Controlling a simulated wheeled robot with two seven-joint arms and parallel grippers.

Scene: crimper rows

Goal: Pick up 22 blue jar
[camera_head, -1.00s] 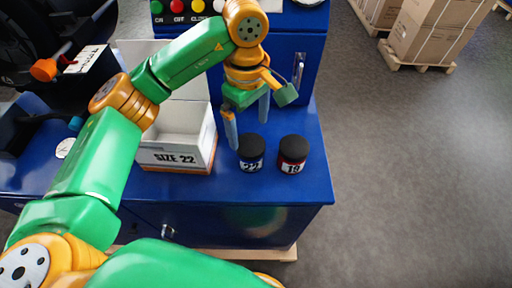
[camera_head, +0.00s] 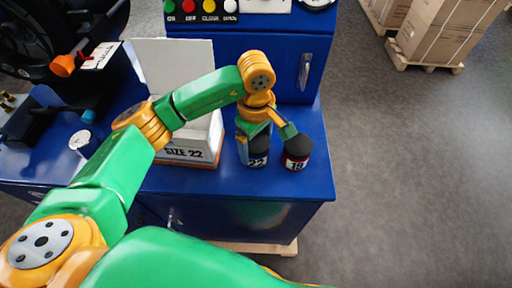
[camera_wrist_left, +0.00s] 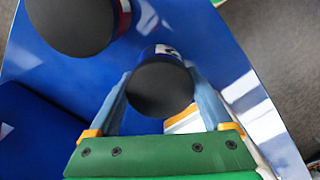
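The 22 jar (camera_head: 257,160), with a black lid and a blue and white label, stands upright on the blue bench. My left gripper (camera_head: 258,146) is lowered over it from above. In the left wrist view, the jar's black lid (camera_wrist_left: 160,86) sits between the two grey-blue fingers. The fingers are spread, one on each side of the jar; whether they touch it cannot be told. A 19 jar (camera_head: 296,153) with a black lid and red label stands close to the right. It also shows at upper left in the left wrist view (camera_wrist_left: 75,22). My right gripper is not seen.
An open white box (camera_head: 205,140) marked SIZE 22 stands just left of the jars. A blue panel with colored buttons (camera_head: 240,22) is behind. The blue bench (camera_head: 215,185) is clear in front. Cartons on a pallet (camera_head: 430,35) lie beyond on the floor.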

